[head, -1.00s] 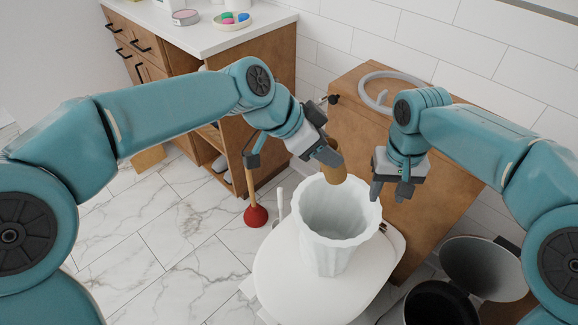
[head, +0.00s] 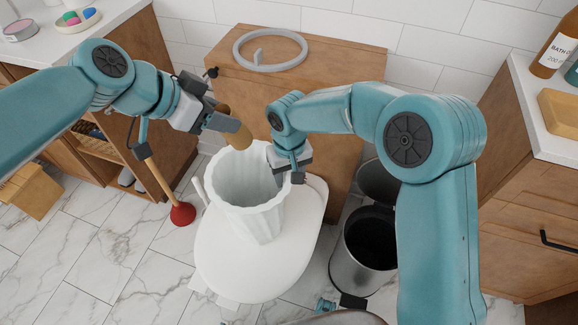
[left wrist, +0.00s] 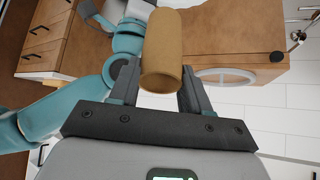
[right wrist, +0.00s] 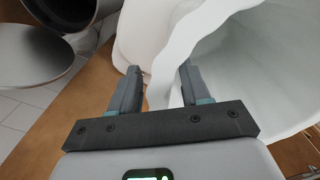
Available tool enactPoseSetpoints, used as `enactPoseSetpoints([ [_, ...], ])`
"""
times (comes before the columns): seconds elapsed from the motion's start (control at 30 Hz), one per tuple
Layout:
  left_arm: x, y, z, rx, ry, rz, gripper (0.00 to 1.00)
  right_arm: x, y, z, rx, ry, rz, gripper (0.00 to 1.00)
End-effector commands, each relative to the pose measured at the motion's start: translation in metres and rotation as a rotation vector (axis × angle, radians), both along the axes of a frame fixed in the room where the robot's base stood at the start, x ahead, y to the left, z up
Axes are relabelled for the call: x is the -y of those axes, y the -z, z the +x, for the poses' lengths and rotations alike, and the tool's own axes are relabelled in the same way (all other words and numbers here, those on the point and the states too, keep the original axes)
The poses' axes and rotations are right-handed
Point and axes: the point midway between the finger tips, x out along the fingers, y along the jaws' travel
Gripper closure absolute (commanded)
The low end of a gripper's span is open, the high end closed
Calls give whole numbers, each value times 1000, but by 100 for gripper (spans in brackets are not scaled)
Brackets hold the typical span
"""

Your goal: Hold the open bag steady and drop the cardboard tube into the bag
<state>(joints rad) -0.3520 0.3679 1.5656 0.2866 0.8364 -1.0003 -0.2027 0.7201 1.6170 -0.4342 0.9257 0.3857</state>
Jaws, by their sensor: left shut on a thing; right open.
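The white open bag (head: 245,215) stands upright on the closed white toilet lid (head: 305,235), its wavy mouth facing up. My left gripper (head: 228,124) is shut on the brown cardboard tube (head: 238,138) and holds it tilted above the far side of the bag's mouth. The tube also shows between the fingers in the left wrist view (left wrist: 163,50). My right gripper (head: 287,178) is open at the bag's right rim. In the right wrist view the bag's wall (right wrist: 172,65) passes between my open fingers (right wrist: 160,88), one outside and one inside the bag.
A metal bin (head: 362,250) with its lid up stands right of the toilet. A red plunger (head: 182,213) stands on the tiles to the left. A wooden cistern box (head: 345,70) with a grey ring (head: 270,66) is behind. Wooden cabinets flank both sides.

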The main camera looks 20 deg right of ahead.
Motion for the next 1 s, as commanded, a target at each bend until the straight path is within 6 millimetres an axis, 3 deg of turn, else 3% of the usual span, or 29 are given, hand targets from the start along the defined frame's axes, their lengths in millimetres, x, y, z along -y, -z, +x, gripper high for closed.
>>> enactPoseSetpoints([
  [0.23, 0, 0, 0, 0, 0, 0, 81, 0, 1, 0, 0, 0, 0, 56],
  [0.37, 0, 0, 0, 0, 0, 0, 81, 0, 0, 0, 0, 0, 0, 99],
  [0.57, 0, 5, 0, -2, 1, 0, 81, 0, 0, 0, 1, 0, 0, 100],
  [0.8, -1, 69, 4, -6, 5, -5, 81, 0, 0, 0, 1, 0, 0, 100],
  [1.0, -3, 102, 3, -2, -1, 0, 81, 0, 0, 0, 1, 0, 0, 100],
])
